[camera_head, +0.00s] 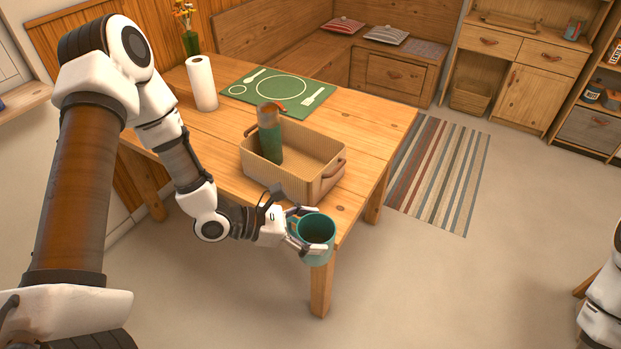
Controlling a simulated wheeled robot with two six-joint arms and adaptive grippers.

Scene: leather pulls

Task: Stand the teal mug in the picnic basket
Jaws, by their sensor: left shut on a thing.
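The teal mug (315,231) is upright and empty, in front of the table's near corner. My left gripper (306,232) is shut on it, with a finger on either side of the mug. The picnic basket (318,181) is a tan woven box with leather handles, standing on the table just behind the mug. A green bottle-like container (269,137) stands in the left part of the basket. The right part of the basket is free. My right gripper is out of view; only a piece of my right arm shows at the lower right edge.
The wooden table (372,125) has a green placemat (297,84), a paper towel roll (202,83) and a vase of flowers (190,38) at its far side. The table top right of the basket is bare. A striped rug (437,172) lies on the floor.

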